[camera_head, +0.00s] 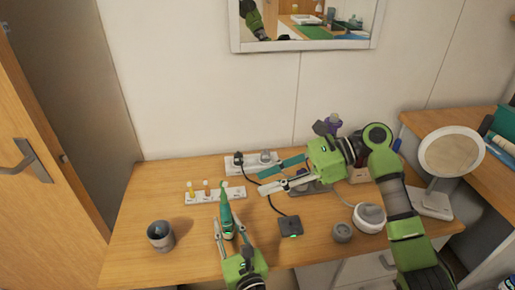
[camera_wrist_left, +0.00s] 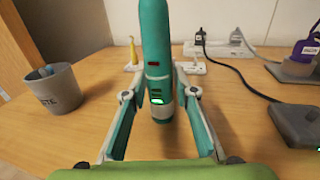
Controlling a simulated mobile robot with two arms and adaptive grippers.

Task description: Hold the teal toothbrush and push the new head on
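The teal toothbrush (camera_head: 226,215) stands upright on the table; its grey lower end with a green light shows in the left wrist view (camera_wrist_left: 157,60), where its top is cut off. My left gripper (camera_head: 230,222) has a finger on each side of the brush, seemingly apart from it. My right gripper (camera_head: 260,184) is open and empty, behind and right of the brush, above the table. A white holder (camera_head: 235,193) behind the brush carries small brush heads, including a yellow one (camera_head: 191,193) and a brown one (camera_head: 207,191). The toothbrush tip overlaps the holder's right part.
A grey cup (camera_head: 160,236) stands at the left. A dark charger box (camera_head: 290,226) with a cable lies right of the brush. A power strip (camera_head: 252,162) lies at the back. A grey jar (camera_head: 342,232), a white round item (camera_head: 369,217) and a mirror (camera_head: 450,152) are at the right.

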